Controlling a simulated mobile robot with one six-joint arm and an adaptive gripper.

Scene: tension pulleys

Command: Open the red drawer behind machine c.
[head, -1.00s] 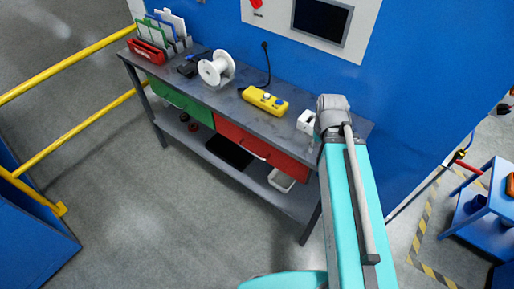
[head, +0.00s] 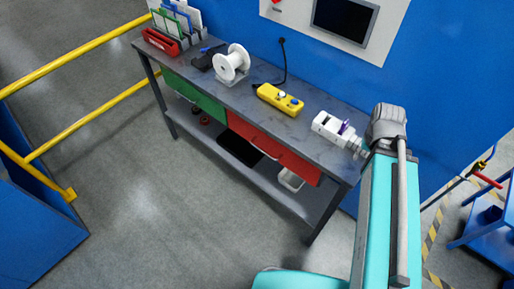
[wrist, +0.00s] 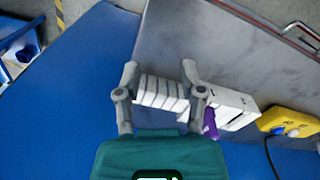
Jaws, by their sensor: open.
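The red drawer (head: 250,137) is the right one of two drawers under the grey bench top, and it looks shut. A thin bar handle runs along its front. In the wrist view a strip of the red drawer (wrist: 251,18) and its handle (wrist: 301,33) show at the top right, past the bench edge. My gripper (wrist: 159,70) is open above the bench top, away from the handle. A white ridged thing shows between and behind its fingers, beside a white device (wrist: 238,101) with a purple part. I cannot tell whether the fingers touch it.
The bench top (head: 225,97) also bears a yellow control box (head: 280,99), a white spool (head: 232,64) and a red rack (head: 160,41). A green drawer (head: 193,97) is left of the red one. A blue wall stands behind. Yellow rails are left; the floor in front is clear.

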